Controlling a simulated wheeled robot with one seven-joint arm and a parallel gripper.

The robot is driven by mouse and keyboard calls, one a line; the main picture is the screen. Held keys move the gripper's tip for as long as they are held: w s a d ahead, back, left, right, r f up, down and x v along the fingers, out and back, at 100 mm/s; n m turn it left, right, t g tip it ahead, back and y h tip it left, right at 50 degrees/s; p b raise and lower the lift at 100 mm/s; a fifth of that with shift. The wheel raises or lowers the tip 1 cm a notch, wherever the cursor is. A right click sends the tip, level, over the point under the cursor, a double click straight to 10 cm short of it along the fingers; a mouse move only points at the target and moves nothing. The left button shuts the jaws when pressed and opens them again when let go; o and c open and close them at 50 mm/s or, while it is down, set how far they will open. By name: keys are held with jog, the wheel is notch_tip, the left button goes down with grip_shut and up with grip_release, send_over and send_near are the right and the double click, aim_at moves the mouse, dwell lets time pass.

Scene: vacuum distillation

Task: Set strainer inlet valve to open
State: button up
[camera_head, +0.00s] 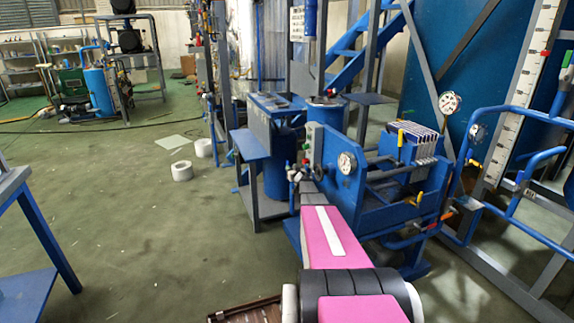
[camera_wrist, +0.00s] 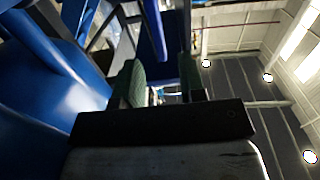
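My gripper (camera_wrist: 162,78) is open in the wrist view, its two dark green fingertips apart with nothing held between them. In the head view my pink arm reaches forward toward the blue filter-press-like unit (camera_head: 375,195), and the gripper cannot be clearly made out at its far end. I cannot tell which valve is the strainer inlet valve. Candidates in the head view are a yellow handle (camera_head: 401,138) on the unit, a lower yellow handle (camera_head: 419,198), and an orange-red handle (camera_head: 447,214) on the pipe at right. No valve is clear in the wrist view.
A dial gauge (camera_head: 346,163) faces me on the unit's near panel. Blue pipes and railings (camera_head: 520,190) crowd the right. A blue table (camera_head: 250,143) stands left of the unit. White rolls (camera_head: 182,170) lie on the green floor, which is mostly free at left.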

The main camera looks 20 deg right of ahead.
jog(key=w, duration=0.7)
jog(key=shift+w+a, duration=0.15)
jog(key=shift+c, duration=0.3)
grip_shut()
